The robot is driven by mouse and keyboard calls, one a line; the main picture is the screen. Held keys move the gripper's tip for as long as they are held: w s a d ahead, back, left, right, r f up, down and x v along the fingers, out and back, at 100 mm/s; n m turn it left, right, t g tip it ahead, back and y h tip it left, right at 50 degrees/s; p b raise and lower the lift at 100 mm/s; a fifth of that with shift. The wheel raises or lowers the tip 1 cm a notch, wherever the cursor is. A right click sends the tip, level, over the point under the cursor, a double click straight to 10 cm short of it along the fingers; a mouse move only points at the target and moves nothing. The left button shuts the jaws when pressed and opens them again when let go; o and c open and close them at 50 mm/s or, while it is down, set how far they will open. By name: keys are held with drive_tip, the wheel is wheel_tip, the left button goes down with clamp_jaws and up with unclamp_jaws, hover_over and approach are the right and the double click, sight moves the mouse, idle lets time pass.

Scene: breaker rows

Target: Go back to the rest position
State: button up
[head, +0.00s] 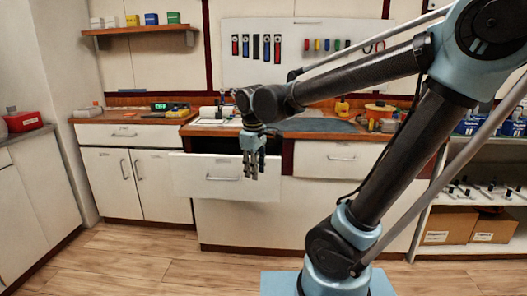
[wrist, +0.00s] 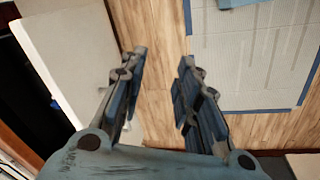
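My gripper (head: 253,172) hangs fingers-down in the head view, in front of a white drawer (head: 205,177) that stands pulled out from the workbench. In the wrist view, the two fingers of my gripper (wrist: 160,65) are apart, with only wooden floor showing between them. Nothing is held. The white drawer front (wrist: 80,50) is to the left of the fingers in the wrist view, with a dark space behind it. I cannot tell whether the fingers touch the drawer.
The workbench top (head: 318,126) carries tools and small items. A closed drawer (head: 335,158) is right of the open one. A shelf unit with cardboard boxes (head: 450,226) stands at the right. The wooden floor (head: 150,255) is clear.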

drive_tip(key=s+d+f+m, duration=0.3)
drive_tip(key=d+f+m, duration=0.1)
drive_tip(key=d, duration=0.3)
drive_tip(key=s+d+f+m, duration=0.4)
drive_tip(key=d, duration=0.3)
drive_tip(key=s+d+f+m, duration=0.3)
drive_tip(key=s+d+m, duration=0.1)
drive_tip(key=d, duration=0.4)
drive_tip(key=shift+f, duration=0.4)
drive_tip(key=shift+s, duration=0.1)
drive_tip(key=shift+w+f, duration=0.2)
drive_tip(key=shift+w, duration=0.25)
drive_tip(key=shift+o, duration=0.4)
